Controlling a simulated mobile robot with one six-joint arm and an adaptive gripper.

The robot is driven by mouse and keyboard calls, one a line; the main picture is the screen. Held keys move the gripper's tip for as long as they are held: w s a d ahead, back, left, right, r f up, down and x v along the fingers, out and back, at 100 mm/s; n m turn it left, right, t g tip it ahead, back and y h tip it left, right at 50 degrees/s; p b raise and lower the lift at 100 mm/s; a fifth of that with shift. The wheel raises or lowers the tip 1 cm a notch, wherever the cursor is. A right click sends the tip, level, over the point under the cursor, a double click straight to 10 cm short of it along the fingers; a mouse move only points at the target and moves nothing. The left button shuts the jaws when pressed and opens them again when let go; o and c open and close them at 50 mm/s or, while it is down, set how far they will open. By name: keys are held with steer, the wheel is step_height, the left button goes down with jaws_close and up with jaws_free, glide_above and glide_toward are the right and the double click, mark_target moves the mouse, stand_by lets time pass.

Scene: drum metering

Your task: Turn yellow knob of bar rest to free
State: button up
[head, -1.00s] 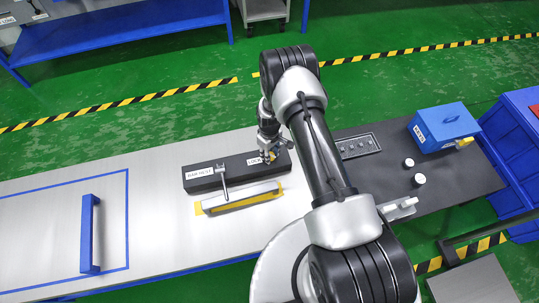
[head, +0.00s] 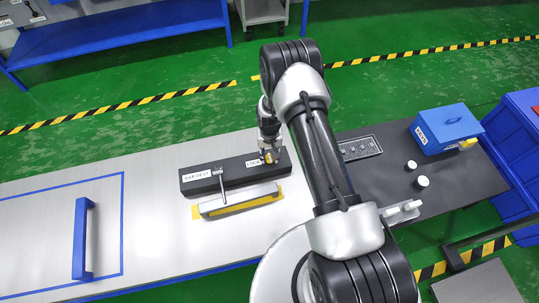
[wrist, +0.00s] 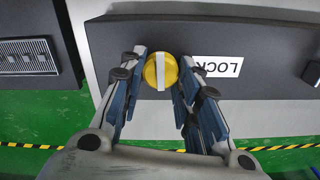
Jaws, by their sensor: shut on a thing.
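The bar rest (head: 200,184) is a long black block on the bench, with a "BAR REST" label at its left and a "LOCK" label near its right end. The yellow knob (wrist: 154,70) sits beside the LOCK label and bears a white stripe, which runs nearly up and down in the wrist view. My gripper (wrist: 161,68) is shut on the knob, one finger on each side of it. In the head view my gripper (head: 269,155) comes down on the right end of the bar rest and partly hides the knob.
A silver bar (head: 240,199) lies along the front of the bar rest, by a small lever (head: 220,183). A blue handle (head: 81,240) stands at the left. A panel (head: 360,148), two white caps (head: 412,165) and a blue box (head: 446,127) are at the right.

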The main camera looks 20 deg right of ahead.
mark_target(270, 156)
steer(key=shift+m, duration=0.3)
steer(key=o, duration=1.1)
step_height(270, 156, up, 12)
steer(key=shift+r, duration=0.1)
stand_by(0.6)
